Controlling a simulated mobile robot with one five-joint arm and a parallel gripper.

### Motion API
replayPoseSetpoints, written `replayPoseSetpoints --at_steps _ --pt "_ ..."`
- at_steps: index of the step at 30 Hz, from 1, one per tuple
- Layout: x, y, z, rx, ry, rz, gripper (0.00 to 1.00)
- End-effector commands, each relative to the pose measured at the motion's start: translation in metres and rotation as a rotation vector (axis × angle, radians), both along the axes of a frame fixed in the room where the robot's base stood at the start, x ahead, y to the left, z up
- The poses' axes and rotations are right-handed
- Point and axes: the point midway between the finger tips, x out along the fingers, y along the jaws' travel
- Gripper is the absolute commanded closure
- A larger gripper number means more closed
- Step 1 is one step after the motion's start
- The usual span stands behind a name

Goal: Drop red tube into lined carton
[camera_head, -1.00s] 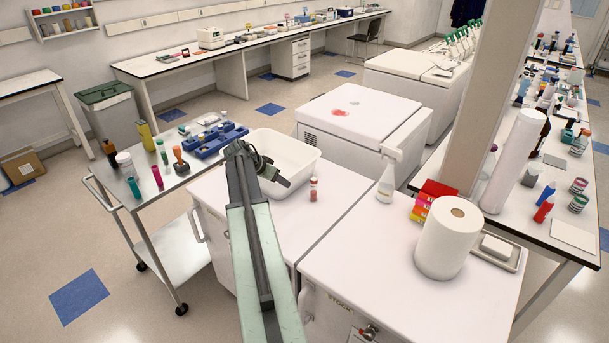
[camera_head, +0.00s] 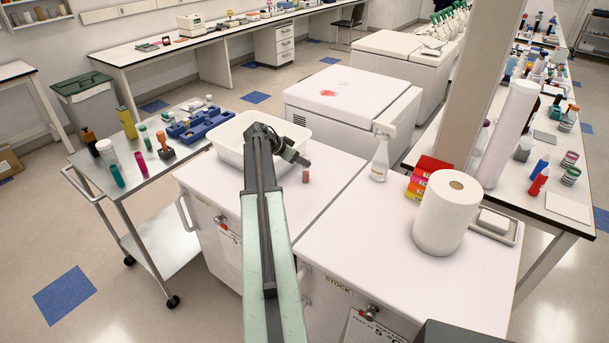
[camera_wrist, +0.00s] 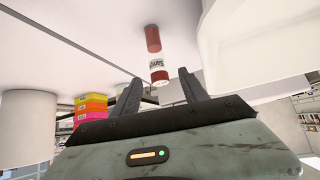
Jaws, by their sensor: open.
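The red tube (camera_head: 306,175) is small, with a pale label band, and stands on the white cabinet top. In the wrist view, which looks upside down, the tube (camera_wrist: 153,42) lies just beyond the fingertips, roughly in line with the gap. My gripper (camera_head: 303,160) is open and empty, close to the tube in the head view. Its two fingers (camera_wrist: 158,88) are spread in the wrist view. A brown carton (camera_head: 8,163) is cut off at the left edge, on the floor; its lining cannot be made out.
A white tub (camera_head: 228,151) stands left of my gripper, its wall close by in the wrist view. A spray bottle (camera_head: 379,160), stacked coloured boxes (camera_head: 424,178) and a paper roll (camera_head: 447,213) stand to the right. A loaded trolley (camera_head: 135,180) stands left.

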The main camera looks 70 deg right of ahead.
Motion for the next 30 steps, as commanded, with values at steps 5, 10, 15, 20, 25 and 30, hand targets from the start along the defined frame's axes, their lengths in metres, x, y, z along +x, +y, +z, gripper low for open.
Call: replayPoseSetpoints --at_steps 5,10,15,20,25,30 --pt "-0.005 -0.010 -0.013 0.001 0.000 0.000 0.48" --pt "-0.011 -0.019 -0.023 0.001 -0.001 -0.001 0.48" --pt "-0.022 -0.039 -0.046 0.000 0.000 0.000 0.48" --pt "-0.026 -0.043 -0.046 0.000 0.000 0.001 0.48" --pt "-0.025 -0.043 -0.045 0.000 0.000 0.001 0.65" --pt "-0.025 -0.043 -0.045 0.000 0.000 0.003 1.00"
